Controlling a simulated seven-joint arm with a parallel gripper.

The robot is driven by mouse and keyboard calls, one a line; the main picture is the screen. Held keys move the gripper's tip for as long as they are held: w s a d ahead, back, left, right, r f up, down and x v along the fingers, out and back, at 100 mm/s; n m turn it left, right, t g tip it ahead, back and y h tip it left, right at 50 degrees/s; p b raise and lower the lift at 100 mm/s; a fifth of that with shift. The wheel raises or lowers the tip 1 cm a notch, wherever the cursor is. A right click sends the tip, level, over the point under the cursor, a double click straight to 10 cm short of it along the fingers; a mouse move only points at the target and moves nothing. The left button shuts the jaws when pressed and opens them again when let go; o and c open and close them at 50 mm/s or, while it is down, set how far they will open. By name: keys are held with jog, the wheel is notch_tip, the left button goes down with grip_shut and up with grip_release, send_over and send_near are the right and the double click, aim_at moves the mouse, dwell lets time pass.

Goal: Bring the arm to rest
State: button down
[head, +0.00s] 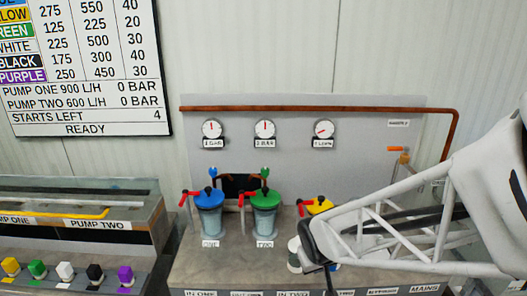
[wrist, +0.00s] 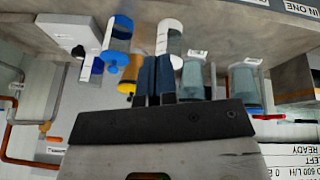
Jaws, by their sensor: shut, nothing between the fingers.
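My arm reaches in from the right in the head view, its end low in front of the pump bench (head: 215,268). My gripper shows in the wrist view (wrist: 157,62) with its two dark blue fingers together and nothing between them. Its fingertips cannot be made out in the head view. The fingers point towards white and clear cylinders at the bench; I cannot tell the exact gap.
A blue-lidded vessel (head: 209,200) and a green-lidded vessel (head: 264,200) stand upright on the bench. A yellow-lidded one (head: 319,205) is partly hidden by my arm. A white cylinder (head: 294,256) stands beside my arm's end. Coloured knobs (head: 65,270) line the left console.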

jog(key=s+d+r+m+g, duration=0.1)
jog(key=s+d+r, duration=0.1)
jog(key=s+r, duration=0.5)
jog(key=s+d+r+m+g, duration=0.1)
jog(key=s+d+r+m, duration=0.1)
jog(key=s+r, duration=0.5)
jog(key=shift+s+d+r, duration=0.3)
jog(key=shift+s+d, duration=0.35)
jog(key=shift+s, duration=0.5)
dwell(0.7)
